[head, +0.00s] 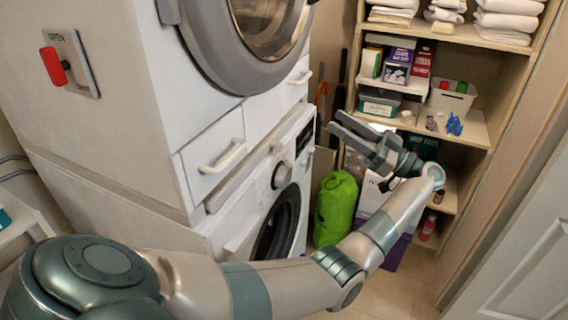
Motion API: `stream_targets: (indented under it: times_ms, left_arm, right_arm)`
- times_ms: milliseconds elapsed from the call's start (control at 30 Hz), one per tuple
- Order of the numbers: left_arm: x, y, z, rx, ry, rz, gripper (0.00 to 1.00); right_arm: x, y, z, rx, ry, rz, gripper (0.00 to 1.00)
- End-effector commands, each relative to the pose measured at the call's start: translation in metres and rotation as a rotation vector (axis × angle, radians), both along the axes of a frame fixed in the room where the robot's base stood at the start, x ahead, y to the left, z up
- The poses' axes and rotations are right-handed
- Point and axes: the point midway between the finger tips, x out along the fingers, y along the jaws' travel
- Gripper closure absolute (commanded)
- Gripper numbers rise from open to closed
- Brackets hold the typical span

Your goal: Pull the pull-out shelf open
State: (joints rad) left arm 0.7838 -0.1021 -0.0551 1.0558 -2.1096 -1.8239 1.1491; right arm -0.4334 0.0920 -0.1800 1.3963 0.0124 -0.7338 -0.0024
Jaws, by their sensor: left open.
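A white stacked dryer and washer fill the left and middle. Between them is a white front panel with a pale bar handle (222,157); this looks like the pull-out shelf (205,172), and it appears closed. A second small handle (302,77) shows further right on the same band. My left gripper (336,121) is open and empty, to the right of the washer and in front of the back shelves. Its two fingers point left, apart from both handles. My right gripper is out of view.
The washer (282,176) has a dial and round door below the panel. A green bag (336,208) stands beside it. A wooden shelf unit (482,128) holds towels, boxes and a white bin (452,99). A white door (530,270) is at right; some floor (395,298) is clear.

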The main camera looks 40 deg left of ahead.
Motion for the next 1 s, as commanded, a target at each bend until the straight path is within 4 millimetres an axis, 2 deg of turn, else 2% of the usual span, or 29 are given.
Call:
stream_targets:
  times_ms: [33, 333, 533, 700, 833, 1000]
  left_arm:
    - [0.0, 0.0, -0.022, 0.0, 0.0, 0.0, 0.57]
    - [0.0, 0.0, -0.084, 0.0, 0.0, 0.0, 0.57]
    - [0.0, 0.0, -0.125, 0.0, 0.0, 0.0, 0.57]
    - [0.0, 0.0, -0.158, 0.0, 0.0, 0.0, 0.57]
    - [0.0, 0.0, -0.175, 0.0, -0.001, 0.0, 0.57]
    - [0.0, 0.0, -0.185, 0.0, -0.001, 0.0, 0.57]
  right_arm:
    - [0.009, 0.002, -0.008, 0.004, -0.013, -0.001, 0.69]
    - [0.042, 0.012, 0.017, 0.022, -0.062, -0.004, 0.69]
    - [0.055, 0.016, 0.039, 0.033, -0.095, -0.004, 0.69]
    - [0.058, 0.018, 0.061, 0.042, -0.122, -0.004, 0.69]
    - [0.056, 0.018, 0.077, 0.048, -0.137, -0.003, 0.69]
    - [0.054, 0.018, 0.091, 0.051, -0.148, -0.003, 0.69]
